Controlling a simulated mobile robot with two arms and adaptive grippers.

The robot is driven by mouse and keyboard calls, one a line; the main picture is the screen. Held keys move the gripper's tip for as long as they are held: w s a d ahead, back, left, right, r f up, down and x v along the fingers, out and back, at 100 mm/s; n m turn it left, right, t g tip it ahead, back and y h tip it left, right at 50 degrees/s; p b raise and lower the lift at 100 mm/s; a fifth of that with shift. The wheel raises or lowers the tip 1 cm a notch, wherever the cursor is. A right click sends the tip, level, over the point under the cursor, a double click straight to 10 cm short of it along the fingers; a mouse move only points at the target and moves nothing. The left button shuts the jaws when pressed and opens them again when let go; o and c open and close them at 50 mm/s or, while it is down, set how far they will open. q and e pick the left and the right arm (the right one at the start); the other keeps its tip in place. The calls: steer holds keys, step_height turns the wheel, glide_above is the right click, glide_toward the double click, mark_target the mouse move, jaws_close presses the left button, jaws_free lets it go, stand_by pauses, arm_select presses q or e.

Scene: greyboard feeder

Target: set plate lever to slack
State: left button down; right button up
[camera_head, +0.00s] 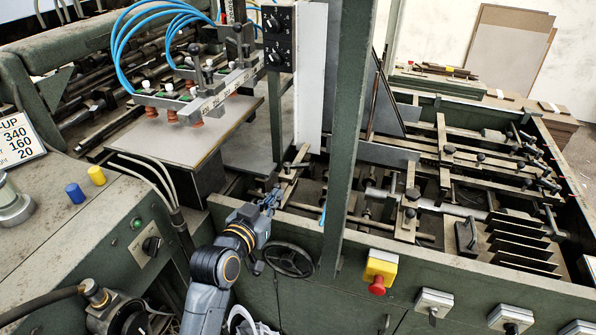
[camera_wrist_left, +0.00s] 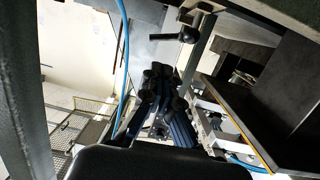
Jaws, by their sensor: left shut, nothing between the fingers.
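My left gripper (camera_head: 272,197) is shut and empty, over the machine's side rail in the head view. Its dark fingers (camera_wrist_left: 160,84) stand close together in the left wrist view. A small lever with a black handle (camera_head: 297,165) sits just above and right of the gripper in the head view. A black-knobbed lever (camera_wrist_left: 187,36) shows beyond the fingertips in the left wrist view, apart from them. It looks like the same lever. I see no label marking it as the plate lever or its slack position. My right gripper is not in view.
A green upright post (camera_head: 345,140) stands right of my gripper. A black handwheel (camera_head: 289,260) is below it. A red emergency button (camera_head: 377,285) on a yellow box is at the front. The feed board (camera_head: 185,140) under suction cups is at the left.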

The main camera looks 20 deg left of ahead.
arm_select(q)
steer(key=p, duration=0.3)
glide_toward(301, 167)
steer(key=x, duration=0.5)
steer(key=shift+r, duration=0.1)
steer(key=shift+p+x, duration=0.4)
steer(key=shift+x, duration=0.65)
